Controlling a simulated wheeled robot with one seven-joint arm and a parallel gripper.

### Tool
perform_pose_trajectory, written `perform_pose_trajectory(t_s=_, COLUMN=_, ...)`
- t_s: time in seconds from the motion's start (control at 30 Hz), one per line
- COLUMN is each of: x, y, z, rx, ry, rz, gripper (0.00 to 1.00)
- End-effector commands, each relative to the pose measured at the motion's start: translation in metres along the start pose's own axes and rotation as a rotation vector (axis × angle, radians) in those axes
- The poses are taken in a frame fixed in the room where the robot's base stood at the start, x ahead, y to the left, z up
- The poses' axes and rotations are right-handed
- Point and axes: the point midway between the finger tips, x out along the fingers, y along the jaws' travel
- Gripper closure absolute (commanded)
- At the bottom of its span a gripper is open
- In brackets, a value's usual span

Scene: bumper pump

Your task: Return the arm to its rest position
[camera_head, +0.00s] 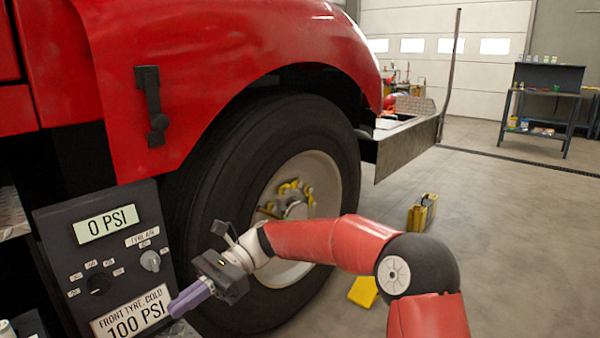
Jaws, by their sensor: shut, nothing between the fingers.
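My gripper (178,307) is at the lower left, at the end of my red arm. Its purple fingers are shut with nothing between them. They point down and left, in front of the dark pump panel (62,252) near its lower right edge. I cannot tell whether they touch it. The panel has a "0 PSI" display (107,223), a black knob (98,284), a light grey knob (150,261) and a "FRONT TYRE, COLD 100 PSI" plate (131,316). My arm reaches across the lower part of the truck's front wheel (318,172).
The red truck body (225,60) and its bumper (405,152) stand close behind my arm. A yellow wedge (363,291) and a yellow case (423,212) are on the floor. A workbench (545,95) stands far right. The floor at right is clear.

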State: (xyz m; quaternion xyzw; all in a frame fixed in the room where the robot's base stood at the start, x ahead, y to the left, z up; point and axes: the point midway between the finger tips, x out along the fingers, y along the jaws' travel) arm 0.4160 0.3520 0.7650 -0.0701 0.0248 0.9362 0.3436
Motion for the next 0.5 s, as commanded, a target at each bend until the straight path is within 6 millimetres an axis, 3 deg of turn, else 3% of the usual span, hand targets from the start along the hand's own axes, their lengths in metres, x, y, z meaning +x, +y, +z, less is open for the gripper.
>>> perform_pose_trajectory(t_s=0.5, x=0.001, y=0.041, z=-0.020, rx=-0.123, ry=0.357, rz=-0.032, gripper=1.00)
